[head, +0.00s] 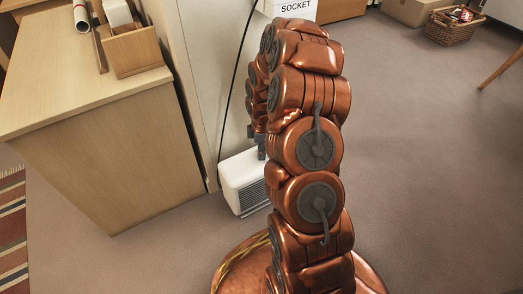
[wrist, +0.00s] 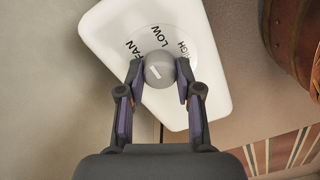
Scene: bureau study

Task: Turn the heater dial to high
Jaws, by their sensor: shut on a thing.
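The white heater (head: 243,181) stands on the floor beside the desk in the head view, partly hidden by my arm. In the wrist view, the heater's top (wrist: 108,30) fills the upper middle, with FAN, LOW and HIGH printed in an arc. My gripper (wrist: 160,73) is shut on the dial, one finger on each side. In the head view, my gripper is over the heater top and mostly hidden by my arm.
A wooden desk (head: 105,150) stands left of the heater, with a wooden organiser (head: 133,50) on it. A pale wall panel (head: 205,80) and a black cable (head: 231,90) are behind. A basket (head: 450,27) is far right. The carpet (head: 430,150) at right is clear.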

